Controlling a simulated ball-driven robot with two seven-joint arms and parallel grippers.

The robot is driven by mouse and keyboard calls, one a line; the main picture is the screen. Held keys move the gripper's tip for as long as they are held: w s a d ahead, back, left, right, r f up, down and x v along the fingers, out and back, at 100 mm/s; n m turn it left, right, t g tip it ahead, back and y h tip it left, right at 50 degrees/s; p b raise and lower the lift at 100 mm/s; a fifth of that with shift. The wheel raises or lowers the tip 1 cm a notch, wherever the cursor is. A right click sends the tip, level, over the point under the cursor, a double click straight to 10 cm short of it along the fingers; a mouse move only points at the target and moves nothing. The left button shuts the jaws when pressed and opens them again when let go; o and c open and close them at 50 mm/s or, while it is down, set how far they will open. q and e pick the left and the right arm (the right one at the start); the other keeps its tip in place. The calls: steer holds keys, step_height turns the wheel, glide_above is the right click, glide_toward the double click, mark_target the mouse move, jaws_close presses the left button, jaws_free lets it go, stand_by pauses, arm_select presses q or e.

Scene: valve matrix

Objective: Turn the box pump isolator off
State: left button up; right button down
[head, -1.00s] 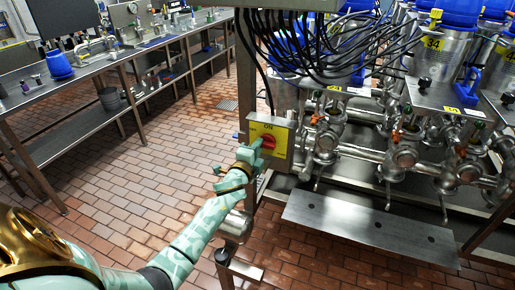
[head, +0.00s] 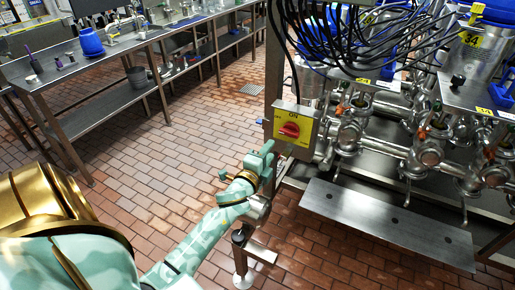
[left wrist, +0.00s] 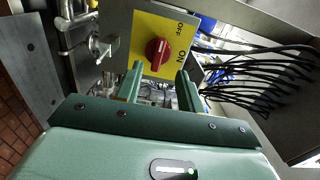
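The isolator is a grey box (head: 311,112) with a yellow plate and a red knob (head: 289,130). It is fixed to a steel post. In the head view ON is printed at the top of the plate, and the knob's grip bar lies roughly left-right. In the left wrist view the knob (left wrist: 157,52) stands roughly upright, with OFF toward the upper right and ON to the right. My left gripper (head: 247,164) is below and left of the box, apart from the knob. Its two fingers (left wrist: 160,86) are spread and empty. My right gripper is not in view.
Black cables (head: 345,40) hang above and right of the box. Steel pipes and valves (head: 430,150) stand to the right, over a metal plate (head: 385,222). A steel bench (head: 110,90) is at the left. The tiled floor between is clear.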

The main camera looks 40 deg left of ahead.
arm_select(q)
steer(key=v, duration=0.6)
steer(key=shift+s, duration=0.4)
